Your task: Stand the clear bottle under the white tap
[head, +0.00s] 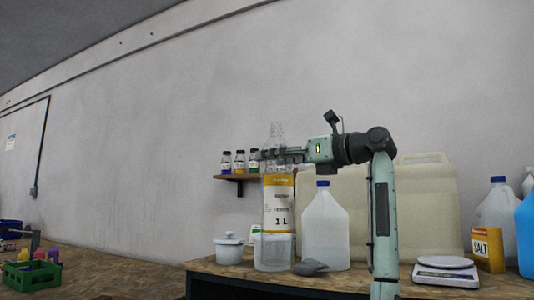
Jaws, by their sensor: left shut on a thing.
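The clear bottle (277,205) is upright in the head view, with a yellow and white label reading 1 L. My left gripper (276,154) is shut on its upper part, reaching in from the right side of the bottle. The bottle's lower end lines up with a translucent tub (273,253) on the bench; I cannot tell whether it is behind, in or above it. I cannot make out a white tap. My right gripper is not in view.
Beside the tub stand a lidded white pot (229,249) and a blue-capped jug (326,228), with a grey object (310,268) in front. Large pale drums (427,205) stand behind my arm. A scale (445,270) and salt box (487,250) are right. A shelf (237,178) holds small bottles.

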